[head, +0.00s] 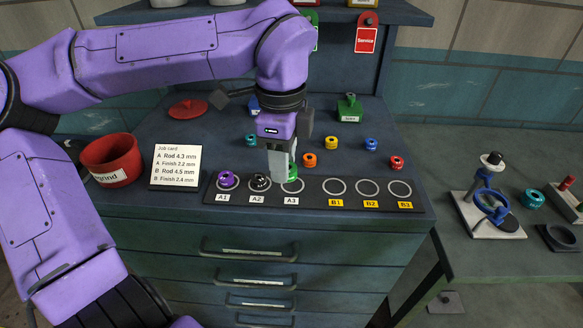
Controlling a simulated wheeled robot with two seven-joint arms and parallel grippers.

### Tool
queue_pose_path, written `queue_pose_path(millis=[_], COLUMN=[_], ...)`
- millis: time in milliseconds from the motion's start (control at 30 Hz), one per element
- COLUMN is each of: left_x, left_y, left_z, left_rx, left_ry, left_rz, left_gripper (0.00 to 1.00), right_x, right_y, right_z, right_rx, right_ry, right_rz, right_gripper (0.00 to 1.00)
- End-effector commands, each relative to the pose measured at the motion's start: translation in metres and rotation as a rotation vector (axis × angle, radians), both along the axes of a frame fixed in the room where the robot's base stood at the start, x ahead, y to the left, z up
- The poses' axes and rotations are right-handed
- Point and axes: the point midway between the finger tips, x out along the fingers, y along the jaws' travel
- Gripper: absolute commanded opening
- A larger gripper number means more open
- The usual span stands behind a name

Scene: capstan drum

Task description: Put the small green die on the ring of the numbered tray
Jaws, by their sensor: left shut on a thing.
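The dark numbered tray (312,199) lies along the front of the cabinet top, with rings labelled A1, A2, A3, B1, B2 and B3. My left gripper (285,175) points down over ring A3 (291,187) and is shut on the small green die (293,175). The fingers hide much of the die. It is at or just above ring A3; I cannot tell whether it touches the tray. A purple die (227,179) sits on A1 and a dark die (260,182) on A2. The three B rings are empty. My right gripper is not in view.
Behind the tray stand orange (309,160), yellow (332,142), blue (371,144), red (397,162) and teal (251,140) dies. A red bowl (109,160) and a job card (175,166) are left. A side bench (470,257) holds a blue stand (490,205).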

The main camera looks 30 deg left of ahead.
Motion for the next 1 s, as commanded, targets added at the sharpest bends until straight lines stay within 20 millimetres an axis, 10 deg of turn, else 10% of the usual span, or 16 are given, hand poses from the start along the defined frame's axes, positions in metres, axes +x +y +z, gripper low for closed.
queue_pose_path(millis=[333, 1000], left_x=[0.062, 0.072], left_y=[0.034, 0.039], left_z=[-0.059, -0.109], left_rx=[0.001, 0.001], left_ry=[0.003, -0.002], left_rz=[0.002, 0.001], left_gripper=[0.01, 0.01], right_x=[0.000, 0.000], right_y=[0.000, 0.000], right_z=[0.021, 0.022], right_rx=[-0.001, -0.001], right_ry=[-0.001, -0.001], right_rz=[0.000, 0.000], right_gripper=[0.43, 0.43])
